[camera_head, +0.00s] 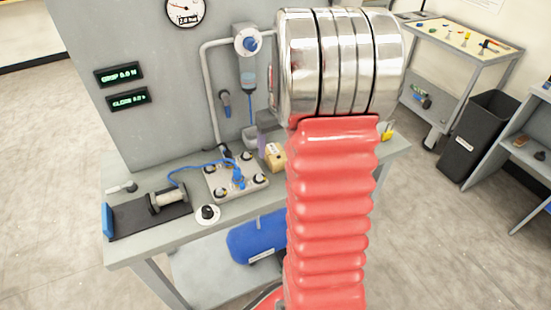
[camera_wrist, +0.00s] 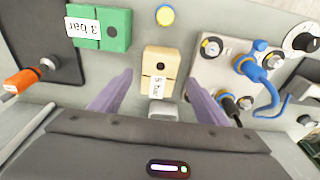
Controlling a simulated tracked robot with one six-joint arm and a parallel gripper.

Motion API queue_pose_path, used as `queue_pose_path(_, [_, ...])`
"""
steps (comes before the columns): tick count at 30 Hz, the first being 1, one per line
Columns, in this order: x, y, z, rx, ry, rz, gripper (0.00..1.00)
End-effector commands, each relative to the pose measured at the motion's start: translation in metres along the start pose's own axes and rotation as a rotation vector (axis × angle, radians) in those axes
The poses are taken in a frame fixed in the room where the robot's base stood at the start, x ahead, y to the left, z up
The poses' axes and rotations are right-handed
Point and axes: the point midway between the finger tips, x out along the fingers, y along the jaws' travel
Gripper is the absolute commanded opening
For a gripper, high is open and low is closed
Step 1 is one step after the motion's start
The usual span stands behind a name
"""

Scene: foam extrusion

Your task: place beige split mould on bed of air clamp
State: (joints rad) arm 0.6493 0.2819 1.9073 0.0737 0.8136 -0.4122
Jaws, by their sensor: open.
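The beige split mould (camera_wrist: 161,63) is a small block with a dark hole and a "5 bar" label, standing on the bench in the wrist view. In the head view the mould (camera_head: 275,156) shows just left of my arm. My gripper (camera_wrist: 159,82) is open, its two purple fingers on either side of the mould's near part with gaps on both sides. Any contact beneath is hidden. A black bed with a grey cylinder and blue end block, which looks like the air clamp (camera_head: 128,219), is at the bench's left end in the head view.
A valve panel (camera_wrist: 231,72) with blue hoses is right of the mould in the wrist view. A green "3 bar" block (camera_wrist: 117,30), a yellow round piece (camera_wrist: 165,15) and an orange-handled fixture (camera_wrist: 22,80) are also near. My arm hides the bench's right part in the head view.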

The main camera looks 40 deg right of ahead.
Motion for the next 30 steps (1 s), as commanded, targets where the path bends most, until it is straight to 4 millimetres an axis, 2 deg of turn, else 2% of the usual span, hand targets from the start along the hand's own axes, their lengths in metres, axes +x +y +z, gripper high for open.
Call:
queue_pose_path(5, [0.008, 0.0, -0.001, 0.0, -0.002, -0.001, 0.69])
queue_pose_path(12, [0.039, 0.002, -0.003, 0.0, -0.003, -0.001, 0.69])
queue_pose_path(16, [0.05, 0.002, -0.003, 0.001, -0.001, 0.0, 0.69])
queue_pose_path(30, [0.052, 0.002, -0.003, 0.001, 0.0, 0.0, 0.69])
